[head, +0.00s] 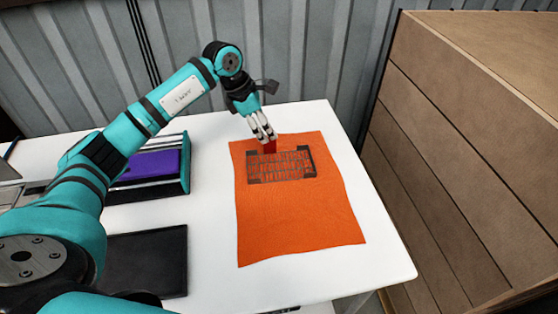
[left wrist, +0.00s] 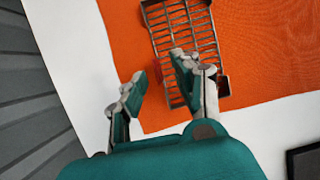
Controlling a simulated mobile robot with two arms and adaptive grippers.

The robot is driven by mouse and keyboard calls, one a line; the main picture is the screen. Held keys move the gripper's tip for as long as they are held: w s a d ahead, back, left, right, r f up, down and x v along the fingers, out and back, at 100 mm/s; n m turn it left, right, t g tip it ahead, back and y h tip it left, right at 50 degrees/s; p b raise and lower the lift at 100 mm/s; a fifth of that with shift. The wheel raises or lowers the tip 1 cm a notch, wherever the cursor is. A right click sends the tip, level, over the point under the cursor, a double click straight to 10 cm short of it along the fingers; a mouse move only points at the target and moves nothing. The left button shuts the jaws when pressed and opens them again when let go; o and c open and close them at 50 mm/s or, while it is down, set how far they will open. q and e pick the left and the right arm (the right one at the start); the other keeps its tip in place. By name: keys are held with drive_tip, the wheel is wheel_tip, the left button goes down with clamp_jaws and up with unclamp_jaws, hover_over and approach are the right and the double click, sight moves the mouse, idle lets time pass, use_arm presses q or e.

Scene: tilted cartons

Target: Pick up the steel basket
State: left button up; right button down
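The steel basket (head: 290,168) is a dark wire grid with darker end pieces, lying on an orange cloth (head: 300,220) near its far edge. It also shows at the top of the left wrist view (left wrist: 190,35), partly covered by one finger. My left gripper (head: 263,134) hangs over the cloth's far edge, just behind the basket. In the left wrist view its fingers (left wrist: 155,78) are apart with nothing between them; one overlaps the basket, but contact cannot be told. A small red patch (head: 269,147) shows just below the fingertips; what it is cannot be told. My right gripper is not in view.
The cloth lies on a white table (head: 385,270). A purple item in a tray-like holder (head: 150,168) and a black flat panel (head: 145,260) are at the left. A wooden crate (head: 450,130) stands right of the table. A corrugated metal wall (head: 300,50) is behind.

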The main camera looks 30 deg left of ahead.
sight(274, 152)
use_arm(q)
drive_tip(key=x, duration=0.1)
drive_tip(key=p+x, duration=0.1)
drive_tip(key=x, duration=0.3)
drive_tip(key=shift+w+f+p, duration=0.15)
drive_tip(key=shift+w+p, duration=0.25)
drive_tip(key=shift+w, duration=0.05)
drive_tip(key=shift+f, duration=0.3)
drive_tip(key=shift+c, duration=0.4)
clamp_jaws()
drive_tip(key=shift+r, duration=0.1)
